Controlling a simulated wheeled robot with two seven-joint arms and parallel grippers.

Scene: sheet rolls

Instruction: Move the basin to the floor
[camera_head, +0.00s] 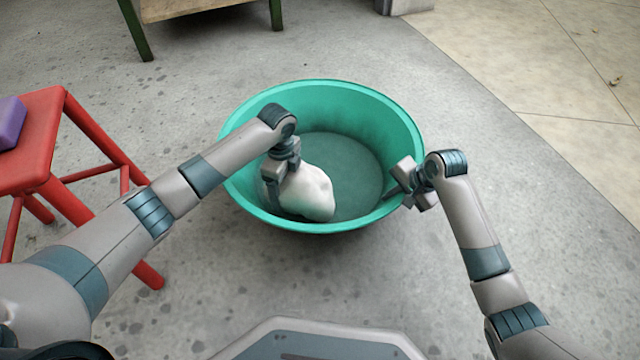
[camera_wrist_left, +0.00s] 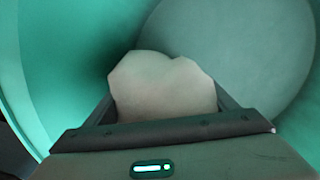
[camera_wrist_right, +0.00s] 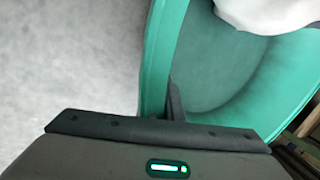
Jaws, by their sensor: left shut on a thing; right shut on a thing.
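The green round basin (camera_head: 345,95) is in the middle of the head view, upright, with a smooth white lump (camera_head: 308,190) inside at its near left. I cannot tell whether the basin touches the floor. My left gripper (camera_head: 277,188) reaches down inside the basin and is shut on the white lump, which also shows between its fingers in the left wrist view (camera_wrist_left: 165,88). My right gripper (camera_head: 408,190) is shut on the basin's right rim. In the right wrist view the basin wall (camera_wrist_right: 163,50) passes between its fingers, which are partly hidden.
A red stool (camera_head: 45,140) with a purple block (camera_head: 10,122) stands at the left. A low table with green legs (camera_head: 135,30) stands at the back left. Grey floor (camera_head: 400,80) is clear around the basin, with paler tiles (camera_head: 540,70) at the right.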

